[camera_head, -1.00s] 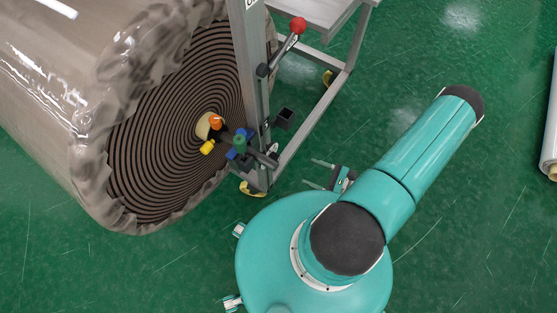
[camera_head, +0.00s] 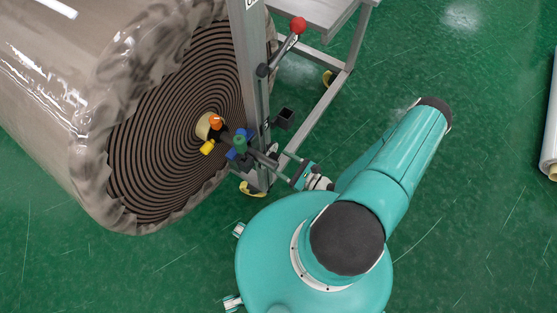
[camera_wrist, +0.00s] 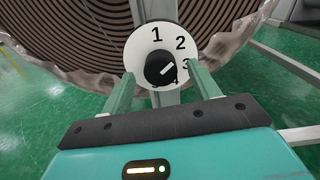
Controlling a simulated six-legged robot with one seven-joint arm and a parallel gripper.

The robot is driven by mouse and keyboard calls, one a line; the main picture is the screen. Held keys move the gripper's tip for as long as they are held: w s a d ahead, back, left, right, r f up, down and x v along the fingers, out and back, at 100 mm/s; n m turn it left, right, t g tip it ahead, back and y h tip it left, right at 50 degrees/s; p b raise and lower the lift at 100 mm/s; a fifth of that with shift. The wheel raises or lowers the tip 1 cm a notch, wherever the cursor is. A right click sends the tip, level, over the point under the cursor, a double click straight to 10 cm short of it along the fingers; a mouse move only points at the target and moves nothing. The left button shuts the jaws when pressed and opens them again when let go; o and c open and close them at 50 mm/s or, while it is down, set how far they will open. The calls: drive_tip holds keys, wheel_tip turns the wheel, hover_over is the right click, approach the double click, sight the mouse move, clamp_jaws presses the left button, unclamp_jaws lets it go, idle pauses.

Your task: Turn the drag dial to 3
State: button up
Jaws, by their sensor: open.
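The right finger partly covers the 3; contact with the knob cannot be told. In the head view my gripper (camera_head: 287,170) is at the lower part of the stand, where the dial face cannot be made out.
A large wrapped roll (camera_head: 165,130) fills the left, beside the grey metal stand (camera_head: 246,60). The stand carries a red-knobbed lever (camera_head: 297,25) and small orange, yellow, green and blue parts near the roll's core. Another wrapped roll (camera_head: 551,120) is at the right edge.

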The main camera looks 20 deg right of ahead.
drive_tip(key=shift+x, duration=1.1)
drive_tip(key=shift+c, duration=0.4)
drive_tip(key=c, duration=0.9)
drive_tip(key=shift+m, duration=0.5)
drive_tip(key=m, duration=0.3)
drive_tip(key=shift+d+m, duration=0.1)
drive_tip(key=shift+m, duration=0.2)
drive_tip(key=m, duration=0.5)
